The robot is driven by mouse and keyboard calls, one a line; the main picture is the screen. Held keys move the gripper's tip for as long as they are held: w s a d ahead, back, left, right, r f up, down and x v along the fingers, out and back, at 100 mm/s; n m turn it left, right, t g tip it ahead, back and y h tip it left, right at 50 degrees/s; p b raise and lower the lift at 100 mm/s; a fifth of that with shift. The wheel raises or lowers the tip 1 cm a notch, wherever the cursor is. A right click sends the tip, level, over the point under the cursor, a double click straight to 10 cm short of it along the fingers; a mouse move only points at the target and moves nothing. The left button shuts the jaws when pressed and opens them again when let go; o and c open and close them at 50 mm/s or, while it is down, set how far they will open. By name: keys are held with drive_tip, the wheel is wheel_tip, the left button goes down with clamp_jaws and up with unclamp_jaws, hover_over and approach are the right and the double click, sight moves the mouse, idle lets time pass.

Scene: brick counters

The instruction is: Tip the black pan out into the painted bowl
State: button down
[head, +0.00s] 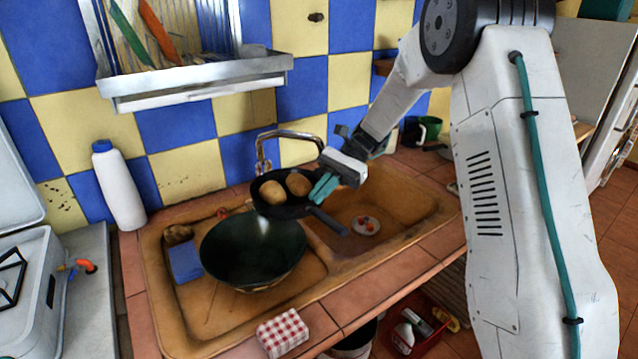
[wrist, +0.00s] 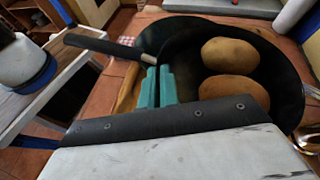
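The black pan (head: 268,209) holds two brown potatoes (head: 298,184) and appears roughly level, behind and slightly right of the painted bowl. In the wrist view the pan (wrist: 284,55) fills the upper right, its handle (wrist: 97,44) pointing left and the potatoes (wrist: 229,54) inside. My gripper (head: 323,188) has its teal fingers (wrist: 156,88) closed together at the pan's edge by the handle base. The painted bowl (head: 250,250), dark green inside with a paler outside, stands in the left part of the sink; no contents show clearly.
The brown sink (head: 205,315) has a tap (head: 285,134) behind the pan. A white bottle (head: 119,185) and checked box (head: 282,332) stand on the counter. A dish rack (head: 200,80) hangs above.

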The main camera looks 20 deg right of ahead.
drive_tip(key=shift+w+r, duration=0.1)
drive_tip(key=shift+w, duration=0.15)
drive_tip(key=shift+d+r, duration=0.1)
drive_tip(key=h, duration=0.1)
drive_tip(key=r+t+h, duration=0.2)
drive_tip(key=shift+s+a+r, duration=0.2)
drive_tip(key=shift+s+a, duration=0.05)
drive_tip(key=shift+s, duration=0.05)
drive_tip(key=s+a+n+t+h, duration=0.2)
drive_tip(key=s+a+t+h, duration=0.8)
drive_tip(key=a+t+h, duration=0.1)
drive_tip(key=shift+s+r+n+t+h, duration=0.2)
drive_tip(key=shift+n+t+h, duration=0.1)
drive_tip(key=shift+t+h, duration=0.5)
idle(0.4)
idle(0.9)
